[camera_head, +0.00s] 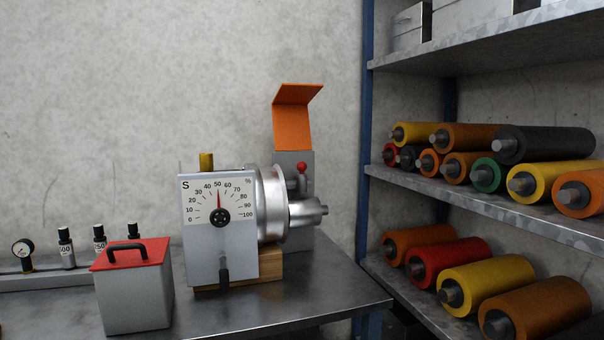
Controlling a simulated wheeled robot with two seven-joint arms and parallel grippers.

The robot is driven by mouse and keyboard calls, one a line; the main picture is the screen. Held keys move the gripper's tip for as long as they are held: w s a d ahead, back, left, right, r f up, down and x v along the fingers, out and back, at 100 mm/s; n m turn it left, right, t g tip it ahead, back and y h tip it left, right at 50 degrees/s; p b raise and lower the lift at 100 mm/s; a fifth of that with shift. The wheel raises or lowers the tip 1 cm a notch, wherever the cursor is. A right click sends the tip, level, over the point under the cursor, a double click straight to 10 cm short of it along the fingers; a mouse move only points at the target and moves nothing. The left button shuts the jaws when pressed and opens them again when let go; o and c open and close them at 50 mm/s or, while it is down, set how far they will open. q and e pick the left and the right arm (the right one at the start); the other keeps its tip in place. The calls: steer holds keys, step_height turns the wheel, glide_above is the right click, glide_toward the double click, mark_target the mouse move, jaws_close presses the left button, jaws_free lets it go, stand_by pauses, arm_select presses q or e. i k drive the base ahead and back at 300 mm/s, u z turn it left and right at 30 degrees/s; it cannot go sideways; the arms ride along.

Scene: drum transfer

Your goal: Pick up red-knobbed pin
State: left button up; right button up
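The red knob of the pin (302,168) shows just right of the silver drum (272,205), in front of a grey upright block with an orange flap (292,125). Only the knob and a short grey stem below it are visible; the lower part of the pin is hidden or blends into the grey parts. The drum sits behind a white dial box (217,230) marked S, its needle near 50. A metal shaft (310,211) sticks out to the right of the drum. Neither of my grippers is in view.
A grey box with a red lid and black handle (134,298) stands front left on the metal table (330,285). Small black-capped weights (66,248) and a round gauge (23,250) stand on a rail behind it. Shelves of coloured rollers (480,265) fill the right. The table's right front is clear.

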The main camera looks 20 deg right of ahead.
mark_target(301, 166)
steer(key=k, duration=0.65)
steer(key=z, duration=0.65)
steer(key=i, duration=1.75)
steer(key=u, duration=0.75)
steer(key=i, duration=0.25)
steer(key=u, duration=0.35)
